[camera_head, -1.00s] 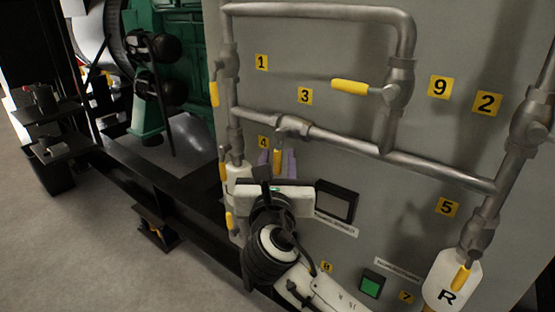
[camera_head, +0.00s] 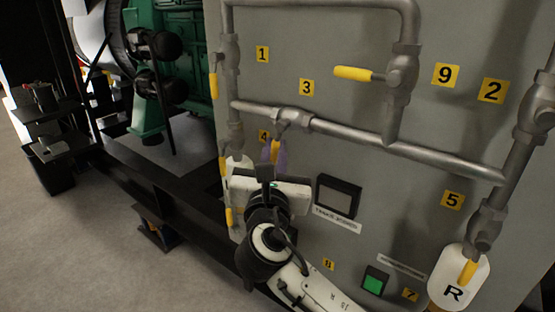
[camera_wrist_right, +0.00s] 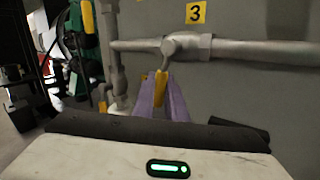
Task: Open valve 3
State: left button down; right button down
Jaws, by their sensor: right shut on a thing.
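Valve 3 (camera_head: 293,117) sits on the horizontal pipe below the yellow "3" label (camera_head: 306,88). It also shows in the right wrist view (camera_wrist_right: 183,45). Its yellow lever (camera_head: 275,149) hangs down from the valve body, across the pipe, and shows between my fingers in the right wrist view (camera_wrist_right: 161,84). My right gripper (camera_head: 277,158) has purple fingers, also in the right wrist view (camera_wrist_right: 162,98). They are shut on the lever from below and hide part of it. My left gripper is not in view.
Another yellow lever (camera_head: 353,73) points left from the valve at upper right. More yellow levers hang at the left pipe and by the white R tank (camera_head: 454,290). A dark screen (camera_head: 338,196) and a green button (camera_head: 374,281) are on the grey panel near my right arm.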

pick_arm(q)
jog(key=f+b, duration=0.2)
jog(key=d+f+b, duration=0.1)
jog(key=b, duration=0.2)
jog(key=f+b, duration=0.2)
jog(key=b, duration=0.1)
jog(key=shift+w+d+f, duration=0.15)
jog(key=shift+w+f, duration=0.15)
pick_arm(e)
jog(key=m, duration=0.1)
jog(key=w+a+m+t+h, duration=0.1)
jog(key=m, duration=0.1)
jog(key=r+m+t, duration=0.1)
jog(key=m, duration=0.1)
jog(key=shift+w+a+h, duration=0.15)
jog(key=shift+a+h, duration=0.15)
jog(key=shift+a, duration=0.1)
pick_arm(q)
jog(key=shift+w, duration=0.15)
pick_arm(e)
jog(key=c, duration=1.8)
grip_release()
jog(key=shift+o, duration=0.2)
jog(key=v, duration=1)
jog(key=shift+f, duration=0.25)
